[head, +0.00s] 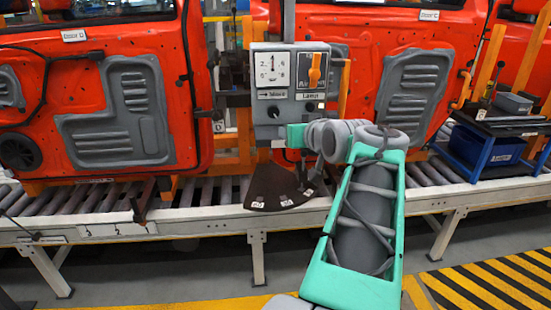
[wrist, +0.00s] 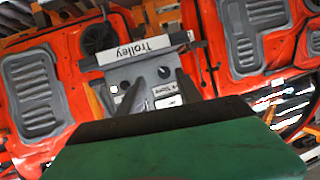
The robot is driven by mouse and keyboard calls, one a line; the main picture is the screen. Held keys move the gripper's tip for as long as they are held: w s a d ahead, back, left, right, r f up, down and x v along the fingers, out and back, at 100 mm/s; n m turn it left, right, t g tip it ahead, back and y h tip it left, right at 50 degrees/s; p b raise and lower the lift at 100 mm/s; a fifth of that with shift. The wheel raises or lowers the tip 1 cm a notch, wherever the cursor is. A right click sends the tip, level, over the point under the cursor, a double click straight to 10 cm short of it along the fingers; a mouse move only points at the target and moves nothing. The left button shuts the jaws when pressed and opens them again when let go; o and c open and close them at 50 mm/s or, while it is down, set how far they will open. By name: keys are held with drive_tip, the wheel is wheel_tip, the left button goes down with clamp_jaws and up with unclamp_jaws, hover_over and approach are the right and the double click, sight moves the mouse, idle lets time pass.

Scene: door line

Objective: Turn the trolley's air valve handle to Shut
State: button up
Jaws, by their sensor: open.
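A grey control box (head: 289,120) stands in front of the door line. Its upper right carries an orange handle (head: 315,70), upright, beside lettering that reads "Air". My gripper (wrist: 157,84) is open and empty in the wrist view, its dark fingers either side of the box's labelled face. In the head view my teal hand lies just below and in front of the box, and the fingertips cannot be made out. The wrist view shows a white label reading "Trolley" (wrist: 142,49) and a dark knob (wrist: 165,72). The orange handle is not clear there.
A gauge (head: 272,68) is left of the orange handle. A dark fan-shaped plate (head: 268,185) with small labels juts out below the box. Orange doors (head: 100,100) stand behind on a roller conveyor (head: 190,192). A blue cart (head: 490,150) is at right.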

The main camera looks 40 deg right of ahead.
drive_tip(key=w+a+f+g+y, duration=0.1)
drive_tip(key=a+f, duration=0.4)
drive_tip(key=shift+w+a+f+n+y+b, duration=0.15)
drive_tip(key=shift+w+a+n+y+b, duration=0.15)
drive_tip(key=shift+b, duration=0.05)
